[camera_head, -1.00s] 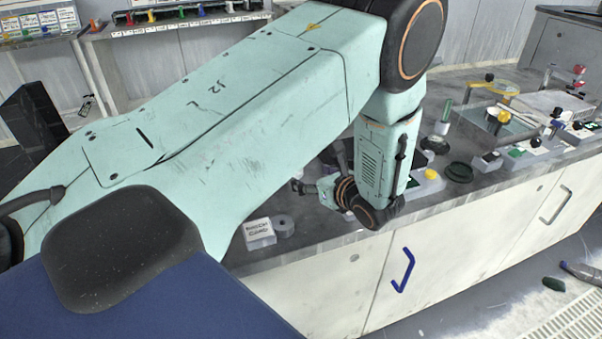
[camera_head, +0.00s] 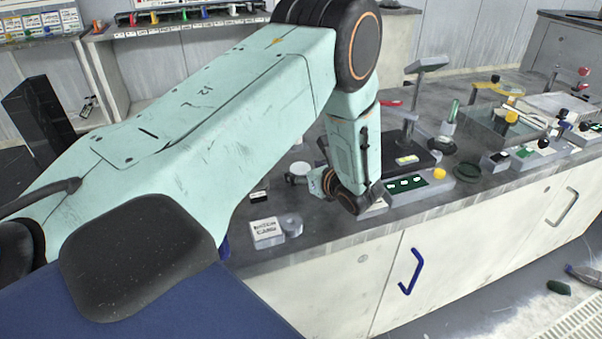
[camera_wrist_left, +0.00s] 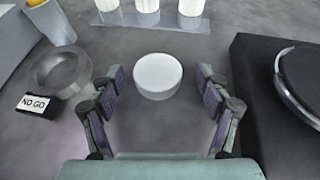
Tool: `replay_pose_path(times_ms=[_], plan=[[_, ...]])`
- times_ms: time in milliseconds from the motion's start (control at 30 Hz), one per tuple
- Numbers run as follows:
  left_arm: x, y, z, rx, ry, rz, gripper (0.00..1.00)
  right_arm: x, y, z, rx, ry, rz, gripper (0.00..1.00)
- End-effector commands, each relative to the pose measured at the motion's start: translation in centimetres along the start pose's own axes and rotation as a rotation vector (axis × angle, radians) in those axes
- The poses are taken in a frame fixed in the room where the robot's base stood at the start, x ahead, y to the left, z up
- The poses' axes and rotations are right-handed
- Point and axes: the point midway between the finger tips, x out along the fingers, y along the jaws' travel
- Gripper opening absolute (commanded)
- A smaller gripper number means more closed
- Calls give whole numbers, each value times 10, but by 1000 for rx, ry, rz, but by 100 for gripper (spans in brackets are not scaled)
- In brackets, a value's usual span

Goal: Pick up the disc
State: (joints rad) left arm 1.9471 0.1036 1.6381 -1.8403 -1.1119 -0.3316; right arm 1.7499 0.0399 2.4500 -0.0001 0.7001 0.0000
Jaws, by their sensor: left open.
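The white round disc (camera_wrist_left: 158,75) lies flat on the grey bench top in the left wrist view. My left gripper (camera_wrist_left: 158,82) is open and empty. Its two fingers reach forward on either side of the disc, with gaps on both sides and no visible contact. In the head view, my left gripper (camera_head: 298,180) is small and low over the bench, partly hidden by its own wrist. A pale round shape shows beside it there, too small to identify surely. My right gripper is not in view.
In the left wrist view, a metal ring (camera_wrist_left: 62,73) and a NO GO block (camera_wrist_left: 36,104) lie left. A black unit with a round plate (camera_wrist_left: 302,82) stands close on the right. Pale cylinders (camera_wrist_left: 147,8) stand beyond. A BENCH CARD block (camera_head: 266,232) sits near the bench's front edge.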

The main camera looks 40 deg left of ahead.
Motion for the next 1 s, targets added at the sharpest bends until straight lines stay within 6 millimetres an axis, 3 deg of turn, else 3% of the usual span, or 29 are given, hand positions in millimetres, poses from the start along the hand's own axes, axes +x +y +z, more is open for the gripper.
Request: replay_pose_path(times_ms=[200, 900, 1000], plan=[[0, 1, 0, 1, 0, -2, 76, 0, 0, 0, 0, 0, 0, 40], [0, 1, 0, 1, 0, -1, 17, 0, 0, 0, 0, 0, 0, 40], [0, 1, 1, 1, -1, -2, 15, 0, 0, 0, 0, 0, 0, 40]])
